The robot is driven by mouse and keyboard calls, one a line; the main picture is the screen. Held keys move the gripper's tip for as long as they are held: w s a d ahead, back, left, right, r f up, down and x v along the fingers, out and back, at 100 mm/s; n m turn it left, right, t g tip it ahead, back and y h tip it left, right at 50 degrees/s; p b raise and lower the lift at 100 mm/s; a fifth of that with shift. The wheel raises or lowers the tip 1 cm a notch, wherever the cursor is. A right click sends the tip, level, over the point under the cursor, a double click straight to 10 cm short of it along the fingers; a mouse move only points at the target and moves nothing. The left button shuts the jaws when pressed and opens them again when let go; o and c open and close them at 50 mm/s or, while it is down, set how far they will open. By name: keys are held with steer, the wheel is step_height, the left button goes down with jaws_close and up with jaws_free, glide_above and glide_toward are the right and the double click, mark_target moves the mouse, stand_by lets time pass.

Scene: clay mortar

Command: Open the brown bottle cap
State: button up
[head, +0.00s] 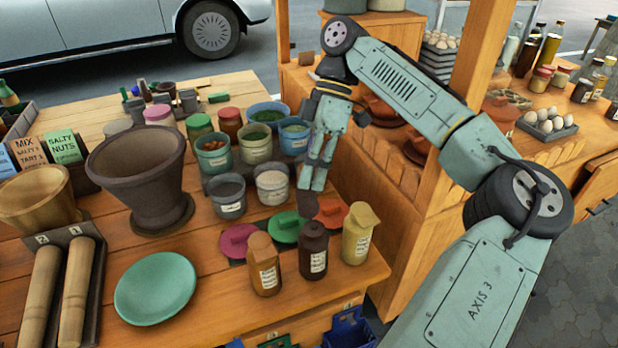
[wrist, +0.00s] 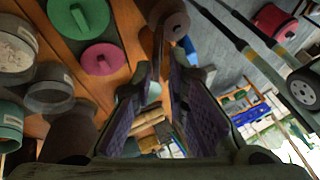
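The dark brown bottle (head: 313,258) stands upright with a white label near the table's front right corner, between an orange-brown bottle (head: 264,270) and a yellow bottle (head: 356,243). A dark brown rounded piece (head: 308,203), seemingly its cap, shows above and behind the bottle's top. I cannot tell whether it is still joined to the bottle. My gripper (head: 313,186) points down just above that piece. In the wrist view my gripper (wrist: 165,78) has its fingers apart with nothing visible between them. A brown round shape (wrist: 174,27) lies beyond the fingertips.
Green (head: 286,227), pink (head: 238,240) and orange (head: 331,211) lids lie behind the bottles. Open jars (head: 227,197) stand to the left. A large mortar (head: 140,185) and a green plate (head: 155,287) are farther left. Blue bins (head: 350,330) sit below the table edge.

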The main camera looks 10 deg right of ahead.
steer(key=v, duration=0.6)
steer(key=shift+r, duration=0.1)
